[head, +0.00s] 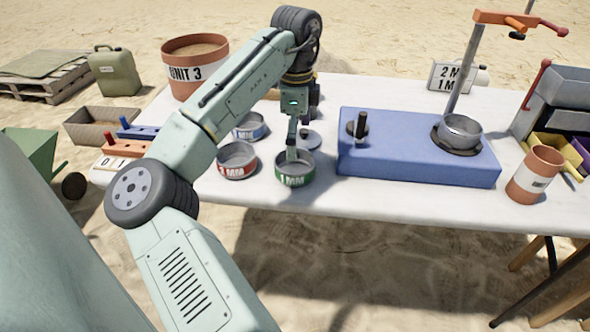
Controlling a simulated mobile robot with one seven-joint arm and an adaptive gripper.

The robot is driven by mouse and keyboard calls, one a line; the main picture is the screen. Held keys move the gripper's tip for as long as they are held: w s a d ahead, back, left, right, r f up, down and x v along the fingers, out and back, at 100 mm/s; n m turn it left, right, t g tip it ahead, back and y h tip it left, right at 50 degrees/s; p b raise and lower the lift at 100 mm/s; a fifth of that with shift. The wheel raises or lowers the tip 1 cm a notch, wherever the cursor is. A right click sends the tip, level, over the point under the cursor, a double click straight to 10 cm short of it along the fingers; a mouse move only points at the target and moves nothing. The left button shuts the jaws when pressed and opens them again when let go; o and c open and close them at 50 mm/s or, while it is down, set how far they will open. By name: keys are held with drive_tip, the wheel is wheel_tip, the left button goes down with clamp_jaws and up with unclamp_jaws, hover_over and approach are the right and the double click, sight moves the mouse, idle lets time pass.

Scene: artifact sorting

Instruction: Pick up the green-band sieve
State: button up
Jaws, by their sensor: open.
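The green-band sieve (295,178) stands upright on the white table near its front edge, its green band marked 1 MM. My gripper (292,155) points down at it, with the fingertips at the sieve's rim or just inside it. The jaws are open, and only part of them shows. Whether a finger touches the sieve wall I cannot tell.
A red-band sieve (237,162) stands close to the left, and a blue-band sieve (249,127) behind. A blue shaker base (420,160) with a metal sieve (459,130) stands to the right.

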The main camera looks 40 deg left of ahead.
sight(295, 171)
wheel_tip(295, 171, down, 7)
drive_tip(key=shift+s+a+f+p, duration=0.1)
drive_tip(key=shift+s+f+p, duration=0.05)
drive_tip(key=shift+p, duration=0.55)
drive_tip(key=c, duration=1.1)
